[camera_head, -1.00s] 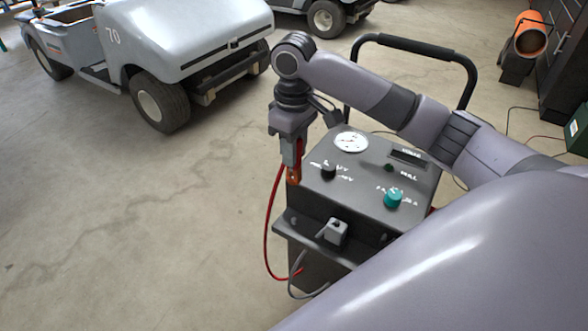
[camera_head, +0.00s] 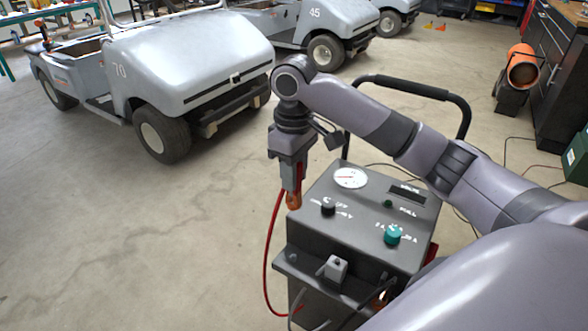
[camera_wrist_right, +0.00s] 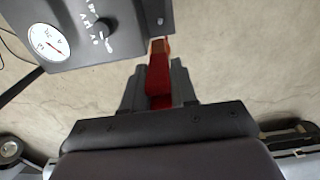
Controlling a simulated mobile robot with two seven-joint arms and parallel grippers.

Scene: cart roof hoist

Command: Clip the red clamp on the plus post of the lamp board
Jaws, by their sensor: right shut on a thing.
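My right gripper (camera_head: 292,185) is shut on the red clamp (camera_wrist_right: 158,78), which points down with its copper-coloured jaw end (camera_head: 294,201) below the fingers. In the right wrist view the clamp lies between the two fingers (camera_wrist_right: 158,88), its tip beside the charger's edge. A red cable (camera_head: 268,240) hangs from the clamp down the left side of the charger. The clamp is in front of the charger panel's left edge in the head view; I cannot tell whether it touches. The lamp board and its plus post are not identifiable. My left gripper is not in view.
The grey charger (camera_head: 350,228) with dial, knobs and black handle (camera_head: 412,88) stands close under my right arm. A grey clamp (camera_head: 335,268) sits on its front ledge. Cart 70 (camera_head: 180,65) stands at the left. Open floor (camera_head: 120,240) lies between.

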